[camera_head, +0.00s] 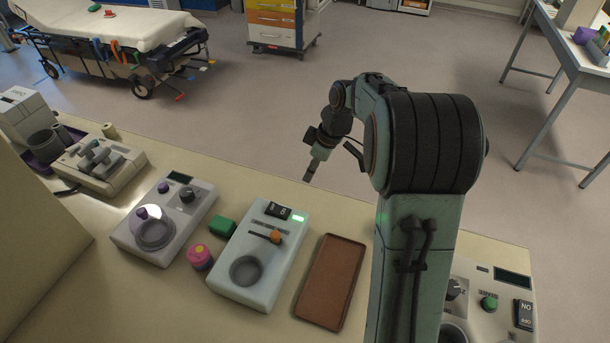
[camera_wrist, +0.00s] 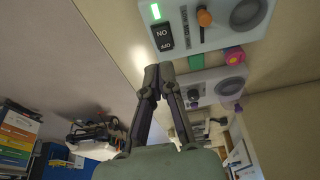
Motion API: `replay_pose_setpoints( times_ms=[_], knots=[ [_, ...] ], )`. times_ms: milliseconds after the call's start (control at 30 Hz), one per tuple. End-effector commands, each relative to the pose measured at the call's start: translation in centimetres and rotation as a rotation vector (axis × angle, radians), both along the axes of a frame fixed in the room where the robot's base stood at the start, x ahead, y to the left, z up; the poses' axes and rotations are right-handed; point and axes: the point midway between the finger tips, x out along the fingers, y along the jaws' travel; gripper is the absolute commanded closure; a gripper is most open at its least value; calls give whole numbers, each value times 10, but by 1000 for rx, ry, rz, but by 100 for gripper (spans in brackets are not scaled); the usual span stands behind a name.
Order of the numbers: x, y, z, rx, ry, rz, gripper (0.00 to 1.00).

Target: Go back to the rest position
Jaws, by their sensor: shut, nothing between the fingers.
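My gripper (camera_head: 310,172) hangs beyond the far edge of the bench in the head view, pointing down, above the floor and apart from every object. In the wrist view my gripper (camera_wrist: 158,72) shows its two fingers together at the tips, shut with nothing between them. The arm rises at the right of the head view and bends over toward the gripper.
The bench (camera_head: 110,290) bears a white device with an orange knob (camera_head: 258,262), a dialled device (camera_head: 165,222), a green block (camera_head: 222,227), a pink round item (camera_head: 200,257) and a brown tray (camera_head: 330,283). A stretcher (camera_head: 110,28) and drawer cart (camera_head: 278,22) stand on the floor behind.

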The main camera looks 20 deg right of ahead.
Motion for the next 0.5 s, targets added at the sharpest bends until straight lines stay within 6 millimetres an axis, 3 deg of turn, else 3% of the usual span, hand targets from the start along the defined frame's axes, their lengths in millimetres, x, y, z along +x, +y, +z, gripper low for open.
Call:
replay_pose_setpoints(
  times_ms=[400, 500],
  knots=[
    [0, 0, 0, 0, 0, 1, 100],
    [4, 10, 8, -8, -19, 27, 100]
  ],
)
